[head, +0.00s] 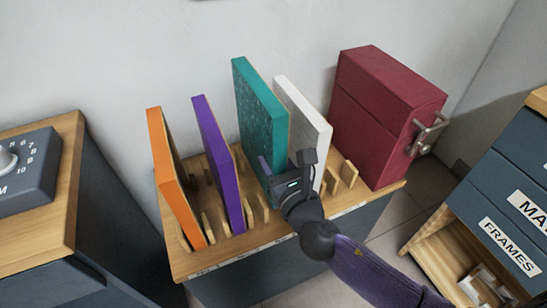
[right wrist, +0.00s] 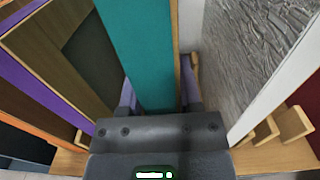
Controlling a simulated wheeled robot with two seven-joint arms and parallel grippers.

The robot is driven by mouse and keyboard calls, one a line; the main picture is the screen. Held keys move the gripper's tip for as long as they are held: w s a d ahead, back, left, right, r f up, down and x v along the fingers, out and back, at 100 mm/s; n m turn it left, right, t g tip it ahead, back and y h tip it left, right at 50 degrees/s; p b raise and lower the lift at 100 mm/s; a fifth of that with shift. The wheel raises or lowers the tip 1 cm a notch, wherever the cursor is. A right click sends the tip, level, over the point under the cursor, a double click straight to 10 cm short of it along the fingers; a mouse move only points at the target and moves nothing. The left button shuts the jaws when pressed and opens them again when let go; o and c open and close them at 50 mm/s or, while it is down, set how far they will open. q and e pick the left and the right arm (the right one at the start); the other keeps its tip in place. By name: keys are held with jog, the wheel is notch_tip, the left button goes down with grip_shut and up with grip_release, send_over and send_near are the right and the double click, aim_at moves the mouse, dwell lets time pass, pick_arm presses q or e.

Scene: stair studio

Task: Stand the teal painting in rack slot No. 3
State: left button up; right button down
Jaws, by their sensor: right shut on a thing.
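The teal painting (head: 261,108) stands upright over the wooden rack (head: 187,263), between the purple painting (head: 219,160) and the white painting (head: 305,115). My right gripper (head: 276,172) is shut on its near edge, low down. In the right wrist view the two fingers (right wrist: 158,95) sit on either side of the teal painting (right wrist: 140,45). The gripper hides its lower end, so I cannot tell whether it rests on the rack base. The slot labels on the rack's front edge are too small to read. My left gripper is not in view.
An orange painting (head: 172,180) leans at the rack's left end. Free pegs (head: 349,174) stand right of the white painting. A dark red box (head: 385,115) with a metal handle is at the right end. Cabinets stand left (head: 45,225) and right (head: 510,190).

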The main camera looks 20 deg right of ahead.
notch_tip(320, 180, down, 4)
jog(key=b, duration=0.2)
jog(key=shift+b, duration=0.35)
notch_tip(320, 180, down, 2)
jog(key=shift+f+b, duration=0.15)
jog(key=shift+b, duration=0.9)
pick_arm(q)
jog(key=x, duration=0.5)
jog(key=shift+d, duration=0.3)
pick_arm(e)
jog(key=shift+c, duration=1.5)
grip_release()
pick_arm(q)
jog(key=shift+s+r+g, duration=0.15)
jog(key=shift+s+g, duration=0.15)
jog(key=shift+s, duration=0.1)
pick_arm(e)
jog(key=shift+o, duration=0.5)
